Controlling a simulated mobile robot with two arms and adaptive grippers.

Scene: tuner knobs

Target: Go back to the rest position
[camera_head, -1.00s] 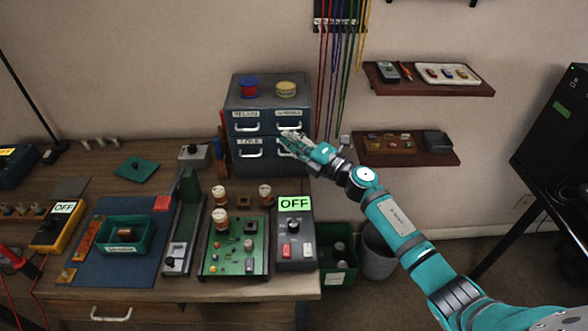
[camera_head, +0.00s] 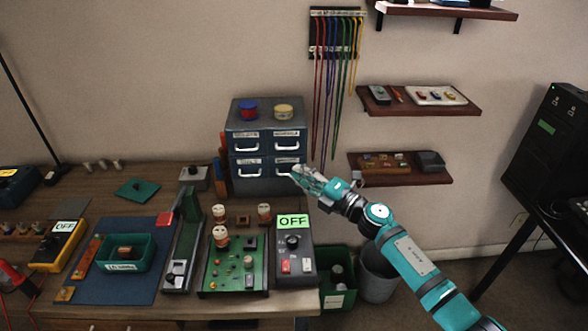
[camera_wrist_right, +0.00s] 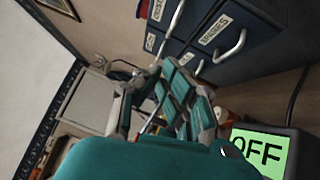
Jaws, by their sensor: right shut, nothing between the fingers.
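My right gripper (camera_head: 300,177) is shut and empty, in front of the lower right part of the blue-grey drawer cabinet (camera_head: 231,131). In the right wrist view my gripper fingers (camera_wrist_right: 165,90) lie close to the cabinet's labelled drawers (camera_wrist_right: 235,40), with no object between them. I cannot tell whether they touch the cabinet. My right arm reaches in from the lower right in the head view. My left gripper is not in view.
The power box with the green OFF display (camera_head: 293,221) stands below the gripper, beside the green circuit board (camera_head: 234,264). A green bin (camera_head: 338,299) and a grey bucket (camera_head: 376,282) stand right of the bench. Wall shelves (camera_head: 420,108) hang to the right.

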